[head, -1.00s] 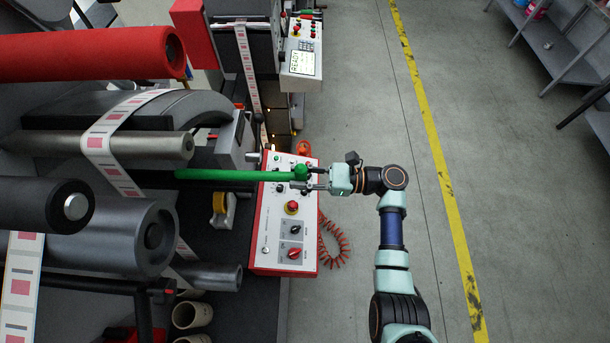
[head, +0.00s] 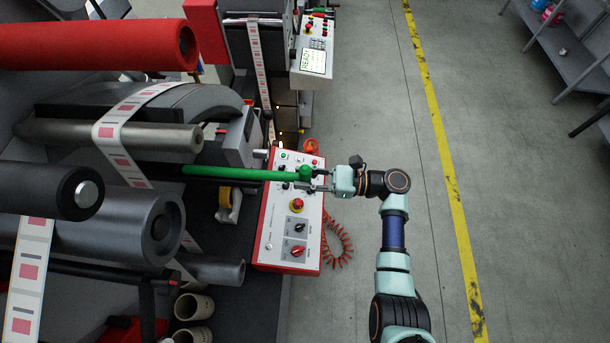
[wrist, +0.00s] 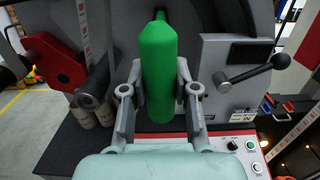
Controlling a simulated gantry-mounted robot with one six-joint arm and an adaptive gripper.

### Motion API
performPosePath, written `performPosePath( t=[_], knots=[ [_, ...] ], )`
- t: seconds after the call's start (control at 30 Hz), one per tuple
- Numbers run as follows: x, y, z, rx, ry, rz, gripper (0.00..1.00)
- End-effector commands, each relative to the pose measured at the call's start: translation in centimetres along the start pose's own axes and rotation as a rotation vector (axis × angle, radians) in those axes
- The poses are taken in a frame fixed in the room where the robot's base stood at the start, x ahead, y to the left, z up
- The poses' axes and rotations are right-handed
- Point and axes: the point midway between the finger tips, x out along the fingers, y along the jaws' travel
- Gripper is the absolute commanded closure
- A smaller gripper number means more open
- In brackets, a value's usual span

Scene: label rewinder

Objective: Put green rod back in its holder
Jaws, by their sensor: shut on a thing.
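The green rod (head: 235,173) lies level in the head view, pointing left from my gripper toward the machine. Its knobbed right end is at my gripper (head: 318,180). In the wrist view the green rod (wrist: 159,70) points away from me, between the two fingers of my gripper (wrist: 160,95), which is shut on it. The rod's far tip is by the machine's rollers in the head view. I cannot tell whether it touches anything there. I cannot make out the holder for certain in either view.
A control box (head: 290,225) with knobs and a red stop button lies below the rod and gripper. A steel roller (head: 165,137) and a dark grey roller (head: 150,225) stand at left. A black-knobbed lever (wrist: 255,70) is right of the rod.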

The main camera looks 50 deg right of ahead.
Motion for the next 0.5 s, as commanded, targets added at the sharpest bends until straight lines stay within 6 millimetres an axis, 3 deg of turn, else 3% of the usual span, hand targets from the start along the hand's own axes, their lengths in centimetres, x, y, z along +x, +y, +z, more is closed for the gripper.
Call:
performPosePath(
  t=[0.5],
  knots=[
    [-0.01, 0.0, -0.67, -0.001, -0.001, 0.0, 1.0]
  ],
)
